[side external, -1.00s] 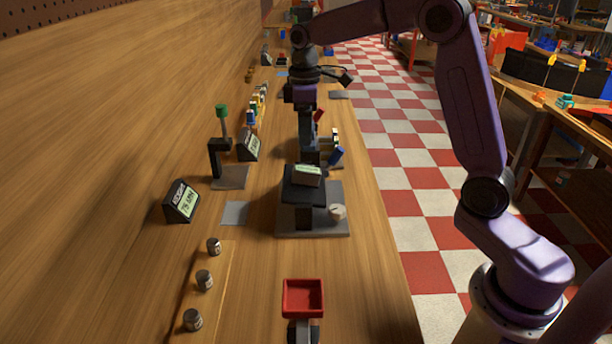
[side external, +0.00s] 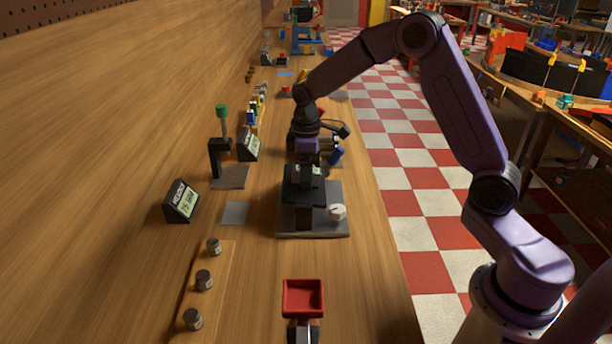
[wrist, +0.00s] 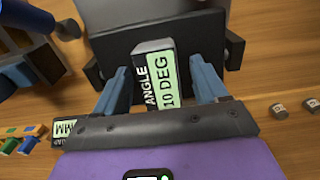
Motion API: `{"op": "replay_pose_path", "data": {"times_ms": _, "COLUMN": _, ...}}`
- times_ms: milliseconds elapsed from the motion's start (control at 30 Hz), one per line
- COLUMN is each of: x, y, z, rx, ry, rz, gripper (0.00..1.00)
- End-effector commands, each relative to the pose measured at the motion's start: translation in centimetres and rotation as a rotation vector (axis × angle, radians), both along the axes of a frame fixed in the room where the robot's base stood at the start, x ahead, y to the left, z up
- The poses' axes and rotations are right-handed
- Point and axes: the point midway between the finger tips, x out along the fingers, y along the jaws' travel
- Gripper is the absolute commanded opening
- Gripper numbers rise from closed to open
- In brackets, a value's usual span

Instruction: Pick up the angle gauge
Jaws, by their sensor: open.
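The angle gauge (wrist: 168,80) is a small grey box with a pale green face reading "ANGLE 10 DEG". It lies on the black plate (wrist: 205,32) of a stand with a grey base (side external: 335,228) and a white knob (side external: 337,212). In the wrist view my gripper (wrist: 160,72) is open, with one blue-grey finger on each side of the gauge and a gap on both sides. In the side view my gripper (side external: 306,166) is down over the plate and hides much of the gauge.
A display reading in mm (side external: 182,202) and a grey pad (side external: 235,213) are left of the stand. Several small metal weights (side external: 204,280) stand on a wooden strip. A red tray (side external: 303,298) is in front. A post with a green top (side external: 222,116) stands behind left.

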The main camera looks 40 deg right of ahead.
Motion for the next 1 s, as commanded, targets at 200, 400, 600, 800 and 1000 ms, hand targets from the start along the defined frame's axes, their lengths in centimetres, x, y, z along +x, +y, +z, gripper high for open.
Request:
{"op": "replay_pose_path", "data": {"times_ms": 200, "x": 0.0, "y": 0.0, "z": -0.1, "rx": 0.001, "ry": -0.001, "rz": 0.000, "gripper": 0.72}}
{"op": "replay_pose_path", "data": {"times_ms": 400, "x": 0.0, "y": 0.0, "z": -0.1, "rx": 0.000, "ry": 0.000, "rz": 0.000, "gripper": 0.17}}
{"op": "replay_pose_path", "data": {"times_ms": 600, "x": 0.0, "y": 0.0, "z": -0.1, "rx": 0.000, "ry": -0.001, "rz": 0.000, "gripper": 0.05}}
{"op": "replay_pose_path", "data": {"times_ms": 800, "x": 0.0, "y": 0.0, "z": 0.3, "rx": 0.000, "ry": -0.001, "rz": 0.000, "gripper": 0.05}}
{"op": "replay_pose_path", "data": {"times_ms": 1000, "x": 0.1, "y": 0.1, "z": 2.1, "rx": 0.001, "ry": -0.005, "rz": 0.001, "gripper": 0.05}}
